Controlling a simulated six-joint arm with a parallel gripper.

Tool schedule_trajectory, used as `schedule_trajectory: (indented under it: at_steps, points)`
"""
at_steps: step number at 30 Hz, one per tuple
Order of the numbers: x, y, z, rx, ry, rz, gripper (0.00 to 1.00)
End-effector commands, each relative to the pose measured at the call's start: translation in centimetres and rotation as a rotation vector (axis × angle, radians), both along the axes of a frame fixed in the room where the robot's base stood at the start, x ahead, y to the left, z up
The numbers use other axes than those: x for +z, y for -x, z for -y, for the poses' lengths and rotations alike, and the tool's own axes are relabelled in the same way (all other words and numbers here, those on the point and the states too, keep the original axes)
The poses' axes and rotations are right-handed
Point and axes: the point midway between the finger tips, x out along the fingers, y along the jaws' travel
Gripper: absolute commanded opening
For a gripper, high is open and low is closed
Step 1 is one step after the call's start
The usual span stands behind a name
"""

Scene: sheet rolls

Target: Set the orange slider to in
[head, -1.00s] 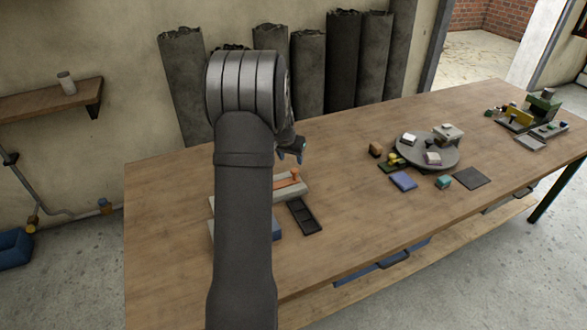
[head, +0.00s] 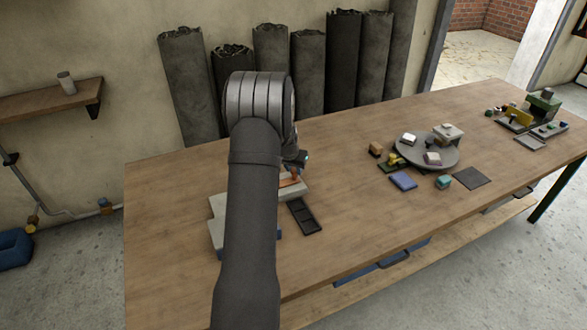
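The orange slider (head: 294,175) shows as a small orange knob on an orange strip, on a pale grey block (head: 296,189) on the table. My arm hides the left part of the strip and much of the block. My gripper (head: 300,163) is just above the orange knob, very near or touching it. It is small and dark in the view, and whether its fingers are open or shut cannot be made out.
A black compartment tray (head: 305,216) lies right of the block. A grey turntable (head: 427,150) with small blocks stands further right, with a blue block (head: 403,181) before it. The table (head: 350,240) between is clear. Dark sheet rolls (head: 342,65) lean behind.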

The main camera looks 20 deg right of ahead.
Motion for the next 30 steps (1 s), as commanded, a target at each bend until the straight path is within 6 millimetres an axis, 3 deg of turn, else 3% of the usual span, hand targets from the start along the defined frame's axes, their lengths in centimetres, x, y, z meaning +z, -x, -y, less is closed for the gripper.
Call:
schedule_trajectory:
  at_steps: [1,4,10,17,25,26,28,30]
  points:
    - [0.0,0.0,0.0,0.0,0.0,0.0,0.17]
    - [0.0,0.0,0.0,0.0,0.0,0.0,0.0]
    - [0.0,0.0,-0.5,0.001,0.0,0.0,0.0]
    - [0.1,0.0,-3.7,0.001,0.0,0.0,0.0]
    - [0.0,0.0,-3.8,0.0,0.001,0.0,0.0]
    - [0.0,0.0,-3.8,0.0,0.001,0.0,0.32]
    - [0.0,0.0,-3.8,0.0,0.001,0.0,0.46]
    - [0.0,0.0,-3.8,0.0,0.001,0.0,0.49]
